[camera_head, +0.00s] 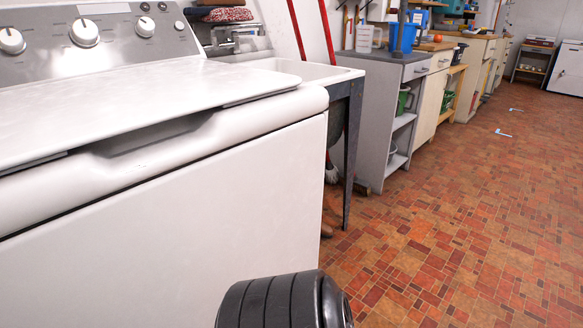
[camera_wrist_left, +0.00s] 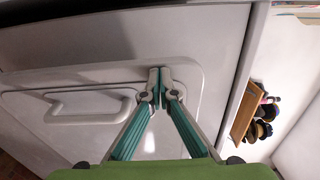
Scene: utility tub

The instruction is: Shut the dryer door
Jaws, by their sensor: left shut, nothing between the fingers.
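In the left wrist view, a white door (camera_wrist_left: 105,130) with rounded corners and a raised loop-shaped handle (camera_wrist_left: 90,104) lies left of and below my fingers. It appears to be the dryer door; I cannot tell whether it is flush with the white front (camera_wrist_left: 150,35) around it. My left gripper (camera_wrist_left: 160,74) has teal fingers, which are shut with nothing between them. The fingertips are over the door's upper right corner area; I cannot tell whether they touch it. The door is not visible in the head view. My right gripper is in neither view.
A white top-lid machine (camera_head: 210,205) with knobs fills the left of the head view. Beyond it stand a white sink (camera_head: 310,72) and a grey cabinet (camera_head: 375,100). Tiled floor (camera_head: 470,200) is open on the right. In the wrist view, a wooden shelf (camera_wrist_left: 241,112) is at right.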

